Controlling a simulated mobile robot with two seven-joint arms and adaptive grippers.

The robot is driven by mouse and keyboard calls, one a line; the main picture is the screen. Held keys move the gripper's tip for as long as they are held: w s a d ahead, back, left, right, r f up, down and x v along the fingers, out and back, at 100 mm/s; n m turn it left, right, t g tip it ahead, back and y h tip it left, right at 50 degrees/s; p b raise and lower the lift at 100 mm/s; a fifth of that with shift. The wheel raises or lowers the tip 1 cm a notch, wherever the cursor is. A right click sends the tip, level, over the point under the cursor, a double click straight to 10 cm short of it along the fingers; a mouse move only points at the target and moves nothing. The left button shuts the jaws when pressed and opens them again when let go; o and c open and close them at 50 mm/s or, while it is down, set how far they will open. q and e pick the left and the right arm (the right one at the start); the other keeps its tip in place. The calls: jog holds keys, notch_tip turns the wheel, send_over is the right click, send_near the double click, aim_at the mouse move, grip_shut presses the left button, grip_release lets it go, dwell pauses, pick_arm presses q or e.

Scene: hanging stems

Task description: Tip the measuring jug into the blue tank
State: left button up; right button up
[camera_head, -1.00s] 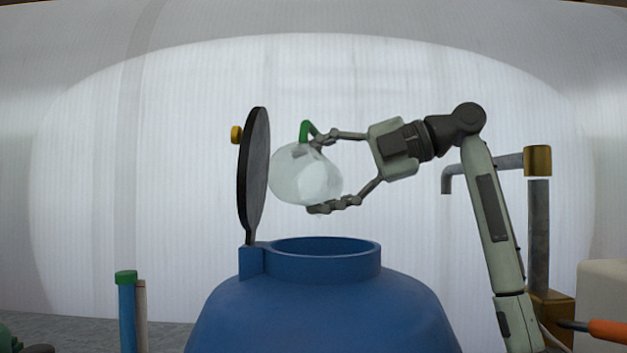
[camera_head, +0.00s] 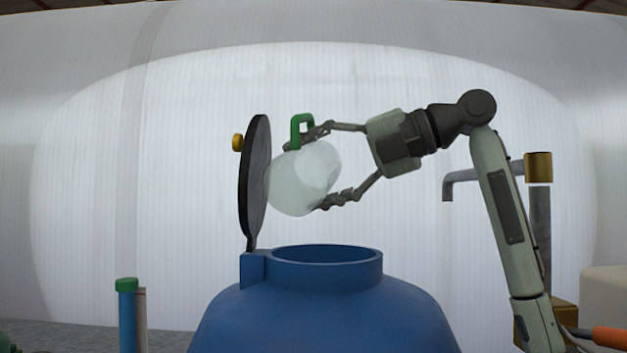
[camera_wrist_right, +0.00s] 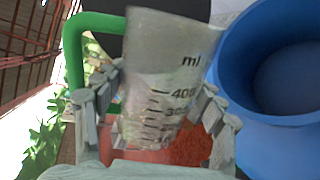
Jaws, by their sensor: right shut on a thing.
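The measuring jug (camera_head: 303,182) is a clear, frosted vessel with a green handle. In the head view it lies tilted on its side above the tank, handle uppermost. My right gripper (camera_head: 322,168) comes from the right and is shut around its body. In the right wrist view the jug (camera_wrist_right: 165,75) shows ml marks between the fingers (camera_wrist_right: 160,105), and I see no clear contents. The blue tank (camera_head: 320,315) stands below with its round mouth open. My left gripper is not in view.
The tank's dark round lid (camera_head: 258,180) stands upright on its hinge at the left of the mouth, close to the jug. A grey pipe with a brass fitting (camera_head: 538,167) rises at the right. A blue post with a green cap (camera_head: 127,312) stands at the left.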

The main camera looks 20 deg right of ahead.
jog(key=shift+r, duration=0.1)
jog(key=r+n, duration=0.1)
jog(key=s+n+t, duration=0.1)
jog(key=n, duration=0.1)
jog(key=shift+a+r+t, duration=0.2)
jog(key=shift+r+t, duration=0.1)
jog(key=shift+r, duration=0.1)
jog(key=shift+w+n, duration=0.1)
jog(key=shift+n, duration=0.2)
jog(key=shift+w+d+n+t+h, duration=0.15)
jog(key=shift+n+t+h, duration=0.25)
jog(key=shift+n, duration=0.6)
jog(key=shift+w+r+n+t, duration=0.15)
jog(key=shift+n+t, duration=0.35)
jog(key=shift+n, duration=0.3)
